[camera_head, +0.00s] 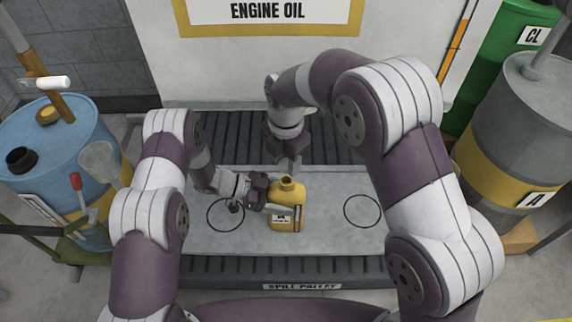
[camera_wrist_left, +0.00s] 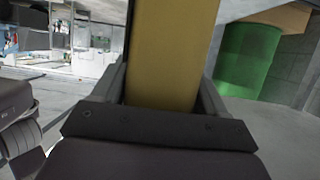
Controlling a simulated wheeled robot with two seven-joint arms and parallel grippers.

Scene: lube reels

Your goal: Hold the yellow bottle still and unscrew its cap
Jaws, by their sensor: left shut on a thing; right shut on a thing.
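The yellow bottle (camera_head: 283,217) stands upright on the grey plate, its label facing the front. My left gripper (camera_head: 272,200) is shut on its body from the left. In the left wrist view the yellow bottle (camera_wrist_left: 172,55) fills the space between the fingers of my left gripper (camera_wrist_left: 165,85). The bottle's short yellow neck shows at its top, with a darker middle that looks like an open mouth. My right gripper (camera_head: 289,168) points down just above and behind the neck. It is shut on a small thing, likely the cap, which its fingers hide.
The grey plate (camera_head: 330,238) lies on a dark slatted spill pallet (camera_head: 230,268) and has a black circle drawn on each side of the bottle. A blue drum (camera_head: 60,150) with a funnel stands left. Grey (camera_head: 505,135) and green (camera_head: 495,50) drums stand right.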

